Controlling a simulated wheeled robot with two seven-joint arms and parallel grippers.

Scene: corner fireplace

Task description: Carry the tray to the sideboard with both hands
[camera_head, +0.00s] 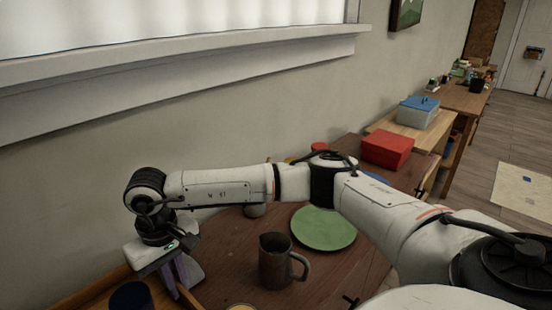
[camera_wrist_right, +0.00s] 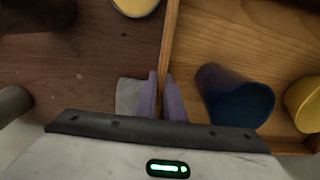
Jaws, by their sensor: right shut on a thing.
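The tray is light orange wood; its corner and rim (camera_head: 95,299) show at the bottom left of the head view. Its floor (camera_wrist_right: 225,35) fills the right of the right wrist view, with a dark blue cup (camera_wrist_right: 238,102) and a yellow cup (camera_wrist_right: 304,104) in it. My right gripper (camera_head: 180,288) is shut on the tray's rim, its purple fingers (camera_wrist_right: 163,92) on either side of the wall. Most of the tray is out of the head view. My left gripper is not in view. I cannot tell which furniture is the sideboard.
A dark wooden top (camera_head: 225,285) beside the tray holds a dark pitcher (camera_head: 274,262), a green plate (camera_head: 323,227) and a red box (camera_head: 387,149). A blue-lidded box (camera_head: 418,111) stands farther back. The wall and window ledge are at left; open floor (camera_head: 500,140) is at right.

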